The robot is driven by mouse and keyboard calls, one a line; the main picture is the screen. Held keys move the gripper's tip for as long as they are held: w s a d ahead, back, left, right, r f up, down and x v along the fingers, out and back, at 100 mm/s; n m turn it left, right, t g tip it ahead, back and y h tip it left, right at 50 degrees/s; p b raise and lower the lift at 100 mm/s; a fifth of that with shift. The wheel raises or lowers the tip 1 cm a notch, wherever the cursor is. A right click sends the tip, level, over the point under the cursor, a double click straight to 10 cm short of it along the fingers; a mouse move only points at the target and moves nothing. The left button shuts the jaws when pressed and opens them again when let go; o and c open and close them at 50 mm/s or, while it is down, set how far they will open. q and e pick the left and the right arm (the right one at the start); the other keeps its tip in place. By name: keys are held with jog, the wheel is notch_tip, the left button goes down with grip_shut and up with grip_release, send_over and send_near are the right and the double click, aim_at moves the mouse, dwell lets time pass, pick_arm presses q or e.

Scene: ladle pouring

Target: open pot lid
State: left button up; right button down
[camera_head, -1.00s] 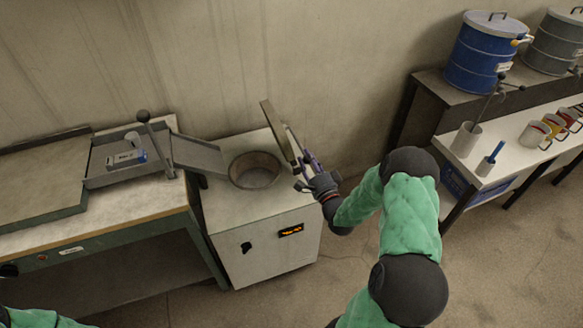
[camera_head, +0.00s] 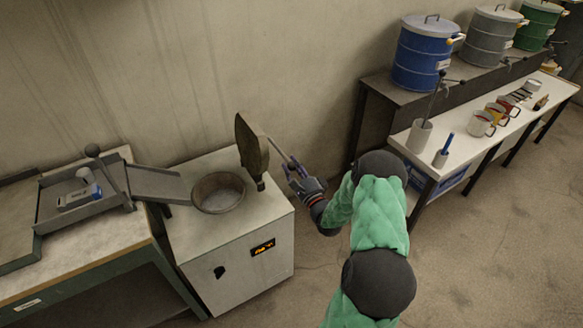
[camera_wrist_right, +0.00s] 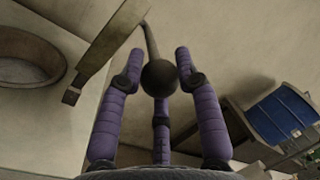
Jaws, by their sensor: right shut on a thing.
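The pot (camera_head: 220,211) is a round opening in the top of a white cabinet, and its inside is exposed. A thin handle runs from the lid to my right gripper (camera_head: 299,178). In the right wrist view, the handle's dark ball end (camera_wrist_right: 159,77) sits between the purple fingers of the right gripper (camera_wrist_right: 158,62). The lid's edge (camera_wrist_right: 108,42) and the pot's rim (camera_wrist_right: 62,62) show at the left there. My left gripper is out of view.
The white cabinet (camera_head: 225,265) has an orange display. A metal chute (camera_head: 158,184) and a tray (camera_head: 60,213) lie left of the pot. A white table (camera_head: 430,160) with cups stands right, with a blue drum (camera_head: 425,55) behind. Open floor lies between cabinet and table.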

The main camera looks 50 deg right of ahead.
jog(key=c, duration=0.9)
grip_release()
jog(key=v, duration=1.2)
